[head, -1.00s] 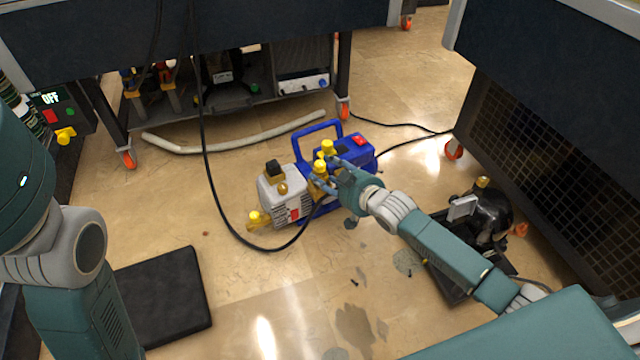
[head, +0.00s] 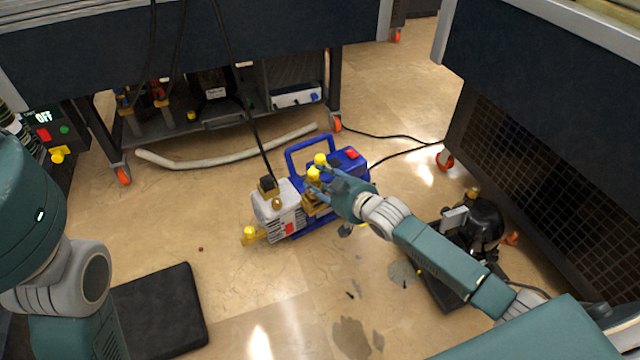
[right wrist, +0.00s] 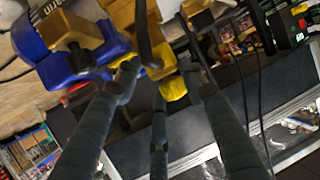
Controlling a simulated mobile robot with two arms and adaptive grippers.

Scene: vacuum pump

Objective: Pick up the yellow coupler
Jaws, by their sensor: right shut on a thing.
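The blue and white vacuum pump (head: 285,210) stands on the floor near the middle of the head view. My right gripper (head: 316,182) reaches it from the right, its fingers at the brass fittings on top. It is shut on the yellow coupler (head: 314,174), which is partly hidden by the fingers. In the right wrist view, a yellow piece (right wrist: 173,88) shows between the finger ends, close to the pump's blue body (right wrist: 62,50). Whether the coupler is clear of its fitting cannot be told. My left arm shows at the left; its gripper is out of view.
Another yellow cap (head: 320,159) sits just behind the coupler, and a yellow knob (head: 250,233) at the pump's left end. A black cable (head: 250,125) hangs down to the pump. A black machine (head: 485,225) stands at the right. A dark mat (head: 160,310) lies front left.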

